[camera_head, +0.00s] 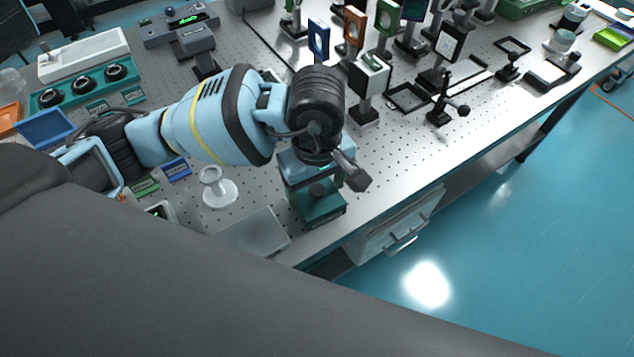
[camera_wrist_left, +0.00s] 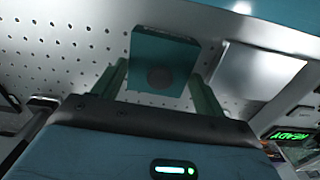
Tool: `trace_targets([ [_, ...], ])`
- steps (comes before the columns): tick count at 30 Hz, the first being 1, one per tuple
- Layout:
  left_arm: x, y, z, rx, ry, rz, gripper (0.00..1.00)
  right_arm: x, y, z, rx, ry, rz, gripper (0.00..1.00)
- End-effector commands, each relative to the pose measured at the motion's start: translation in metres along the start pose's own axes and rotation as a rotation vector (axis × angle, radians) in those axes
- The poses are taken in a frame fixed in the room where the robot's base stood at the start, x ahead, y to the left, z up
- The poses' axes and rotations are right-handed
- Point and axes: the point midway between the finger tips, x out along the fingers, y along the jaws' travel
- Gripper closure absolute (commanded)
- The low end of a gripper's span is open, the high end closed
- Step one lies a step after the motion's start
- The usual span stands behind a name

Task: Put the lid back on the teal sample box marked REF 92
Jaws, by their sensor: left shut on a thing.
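My left gripper (camera_head: 318,190) is at the near edge of the optical table, pointing down over a teal box (camera_head: 322,214). In the left wrist view, the left gripper's fingers (camera_wrist_left: 160,92) stand apart on either side of a teal square lid (camera_wrist_left: 180,50) with a dark round knob, and are shut on it. The lid is at or just above the box; I cannot tell whether they touch. The wrist and fingers hide much of the box top, and I cannot read its marking. My right gripper is not in view.
A white round-based stand (camera_head: 219,192) and a flat grey plate (camera_head: 252,233) are left of the box. Optic mounts (camera_head: 368,78) stand farther back. A drawer unit (camera_head: 400,228) hangs under the table edge. Bare tabletop (camera_head: 395,150) lies right of the gripper.

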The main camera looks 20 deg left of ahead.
Motion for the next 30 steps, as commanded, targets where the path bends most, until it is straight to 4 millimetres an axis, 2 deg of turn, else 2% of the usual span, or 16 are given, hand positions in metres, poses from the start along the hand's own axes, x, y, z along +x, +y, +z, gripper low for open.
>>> trace_targets([
  [12, 0.0012, -0.0001, 0.0001, 0.0, 0.0, 0.0, 0.51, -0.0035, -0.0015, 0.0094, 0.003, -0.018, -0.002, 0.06],
  [30, 0.0017, -0.0001, 0.0, 0.0, 0.0, 0.0, 0.51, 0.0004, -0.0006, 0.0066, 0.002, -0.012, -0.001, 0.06],
])
